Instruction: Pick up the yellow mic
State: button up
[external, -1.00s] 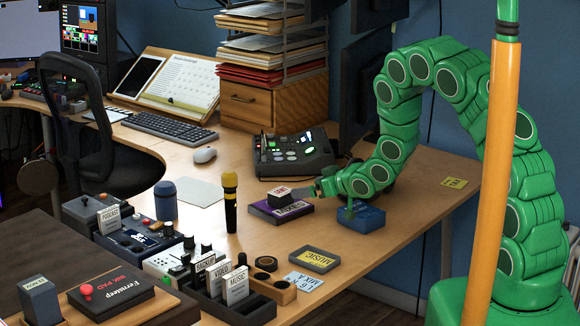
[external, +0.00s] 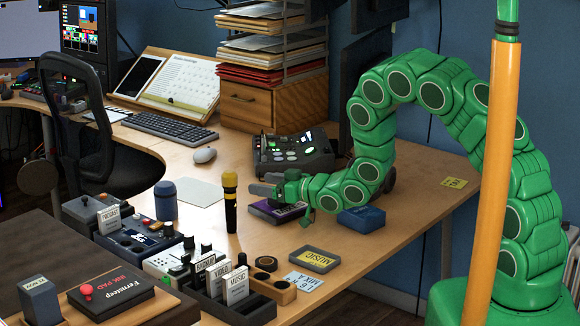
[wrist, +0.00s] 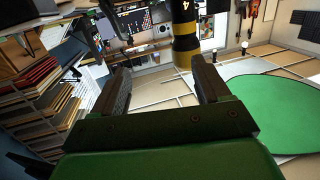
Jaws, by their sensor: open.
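The yellow mic (external: 230,202) stands upright on the desk, with a yellow head and a black body banded in yellow. In the wrist view the mic (wrist: 185,48) shows its black and yellow bands just beyond my fingertips, nearer the right finger; its top is cut off. My gripper (external: 262,184) is open and empty, just right of the mic in the external view, with its fingers pointing toward it. In the wrist view my gripper (wrist: 160,67) shows both fingers wide apart. The mic stands apart from the fingers in the external view.
A purple case (external: 272,212) lies below my gripper, with a blue box (external: 361,217) to its right. A blue canister (external: 165,201) stands left of the mic. A black rack (external: 245,308) with labelled cards is in front. A control panel (external: 293,154) sits behind.

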aim_at(237, 181)
jog(key=shift+n+y, duration=0.3)
jog(key=shift+y, duration=0.4)
jog(key=shift+w+a+r, duration=0.15)
jog(key=shift+a, duration=1.25)
jog(key=shift+w+a+r, duration=0.1)
jog(key=shift+a+r, duration=0.05)
jog(key=shift+a, duration=1.3)
jog(key=shift+w+a+r, duration=0.15)
jog(key=shift+a, duration=1.25)
jog(key=shift+w+a+r, duration=0.15)
jog(key=shift+w+a, duration=0.2)
jog(key=shift+a, duration=0.3)
jog(key=shift+d, duration=0.1)
grip_shut()
